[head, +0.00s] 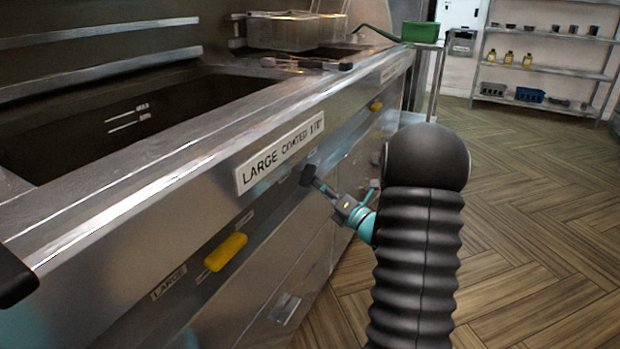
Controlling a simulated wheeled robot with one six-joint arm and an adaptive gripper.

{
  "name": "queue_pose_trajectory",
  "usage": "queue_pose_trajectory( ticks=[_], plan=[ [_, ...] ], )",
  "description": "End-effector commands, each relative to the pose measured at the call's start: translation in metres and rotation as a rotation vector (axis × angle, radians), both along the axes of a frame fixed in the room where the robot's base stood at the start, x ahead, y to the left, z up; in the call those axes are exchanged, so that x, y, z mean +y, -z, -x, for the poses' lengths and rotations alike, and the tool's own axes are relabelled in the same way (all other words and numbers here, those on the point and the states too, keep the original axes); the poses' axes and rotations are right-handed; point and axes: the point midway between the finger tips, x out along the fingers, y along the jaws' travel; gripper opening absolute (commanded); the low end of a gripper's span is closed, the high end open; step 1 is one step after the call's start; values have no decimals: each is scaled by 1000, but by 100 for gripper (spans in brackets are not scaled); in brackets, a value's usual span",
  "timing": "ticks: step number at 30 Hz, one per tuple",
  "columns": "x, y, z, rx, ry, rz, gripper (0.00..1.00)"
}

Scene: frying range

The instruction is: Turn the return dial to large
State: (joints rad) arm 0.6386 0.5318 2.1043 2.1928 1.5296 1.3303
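A yellow dial handle (225,252) sits on the front panel of the steel fryer, lying at a slant. A small plate reading LARGE (168,283) is to its left on the same panel. A larger sign reading LARGE COATED (281,152) is above and right of the handle. My gripper (314,180) is close to the panel, below that sign and to the right of the yellow handle, apart from it. Its dark tip area is small and seen from behind, so its opening is unclear. Nothing is seen held in it.
A second yellow handle (376,106) is farther along the panel. The fryer rim (150,180) juts above the panel. Fry baskets (283,31) and a green container (420,32) are at the back. Open wooden floor (520,220) lies to the right, with shelves beyond.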

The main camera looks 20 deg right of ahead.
Motion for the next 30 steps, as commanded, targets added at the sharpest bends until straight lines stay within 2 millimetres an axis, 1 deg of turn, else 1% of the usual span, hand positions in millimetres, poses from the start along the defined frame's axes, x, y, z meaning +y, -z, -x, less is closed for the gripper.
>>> queue_pose_trajectory(
  ticks=[3, 9, 13, 20, 23, 24, 30],
  plan=[
    [7, -5, -17, -1, -2, 1, 33],
    [13, -10, -33, -1, 0, 1, 33],
    [14, -10, -37, 0, 0, 0, 33],
    [14, -10, -37, 0, 0, 0, 33],
    [14, -10, -37, 0, 0, 0, 11],
    [14, -10, -37, 0, 0, 0, 1],
    [14, -10, -37, -1, -1, 3, 0]
  ],
)
